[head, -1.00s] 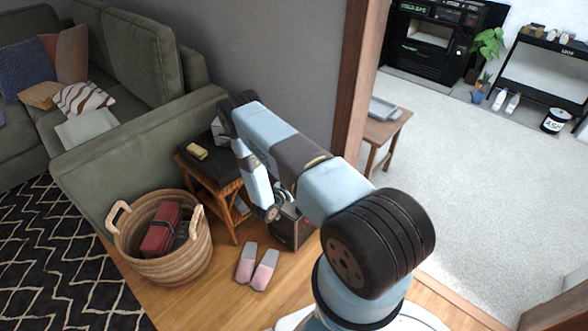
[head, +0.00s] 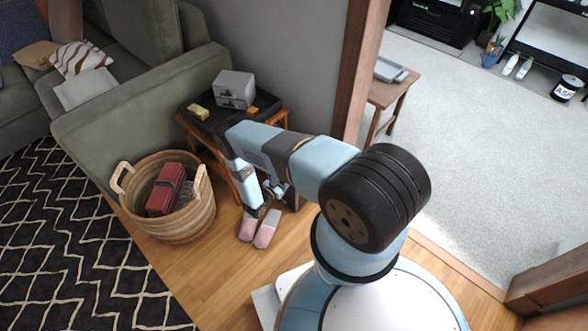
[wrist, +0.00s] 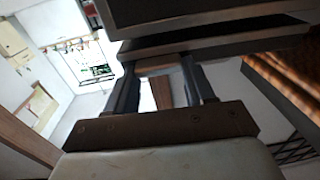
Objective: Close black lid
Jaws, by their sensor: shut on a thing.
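A dark flat panel with a paler edge, apparently the black lid (wrist: 215,38), spans the top of the wrist view. In the head view my gripper (head: 275,189) is low beside the wicker side table, above the floor. The lid and whatever it belongs to are mostly hidden there behind my arm.
The side table (head: 180,118) holds a grey box (head: 234,88) and a yellow item (head: 198,112). Pink slippers (head: 266,230) lie on the floor below my gripper. A wicker basket (head: 180,222) stands left. A wooden door frame (head: 362,70) rises behind my arm.

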